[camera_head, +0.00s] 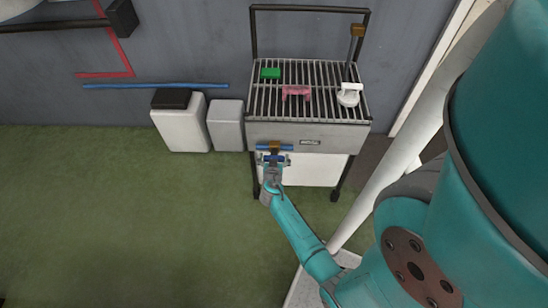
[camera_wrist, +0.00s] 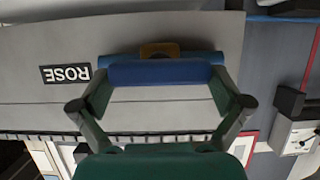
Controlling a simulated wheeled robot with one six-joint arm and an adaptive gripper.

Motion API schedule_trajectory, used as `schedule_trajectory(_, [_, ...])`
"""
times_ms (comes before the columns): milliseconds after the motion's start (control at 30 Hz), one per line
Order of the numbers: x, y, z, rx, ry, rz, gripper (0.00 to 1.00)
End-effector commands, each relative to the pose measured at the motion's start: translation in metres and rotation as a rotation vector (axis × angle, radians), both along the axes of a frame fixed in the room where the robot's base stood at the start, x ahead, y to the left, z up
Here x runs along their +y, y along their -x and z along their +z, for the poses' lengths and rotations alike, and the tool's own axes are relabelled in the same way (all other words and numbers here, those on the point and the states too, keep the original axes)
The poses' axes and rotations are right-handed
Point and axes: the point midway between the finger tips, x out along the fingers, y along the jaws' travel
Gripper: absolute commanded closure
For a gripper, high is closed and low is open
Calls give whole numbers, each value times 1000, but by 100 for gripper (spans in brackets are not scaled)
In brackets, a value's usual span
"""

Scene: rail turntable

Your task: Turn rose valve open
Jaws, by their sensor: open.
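The rose valve has a blue bar handle (camera_head: 287,147) with a brown hub (camera_head: 274,146) on the front panel of a grill cart. In the wrist view the blue handle (camera_wrist: 160,73) lies level across the picture, with its ochre hub (camera_wrist: 160,49) behind it. An upside-down ROSE label (camera_wrist: 66,73) is on the panel to its left. My gripper (camera_head: 273,160) is open, close in front of the handle. In the wrist view my gripper (camera_wrist: 160,84) has one finger near each end of the handle. I cannot tell whether they touch it.
The cart's grate (camera_head: 268,98) carries a green block (camera_head: 270,73), a pink piece (camera_head: 296,92) and a white fitting (camera_head: 348,95). Two pale bins (camera_head: 181,128) (camera_head: 226,127) stand to its left. A white pole (camera_head: 383,177) is at right. Green floor at left is clear.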

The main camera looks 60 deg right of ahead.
Motion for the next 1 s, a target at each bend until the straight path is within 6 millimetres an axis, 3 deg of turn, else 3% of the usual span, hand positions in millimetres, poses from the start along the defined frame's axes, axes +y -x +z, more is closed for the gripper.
schedule_trajectory(67, [0,0,0,0,0,0,0])
schedule_trajectory(233, [0,0,0,0,0,0,41])
schedule_trajectory(633, [1,-1,0,58,23,0,41])
schedule_trajectory(1000, [2,-4,-1,319,132,1,41])
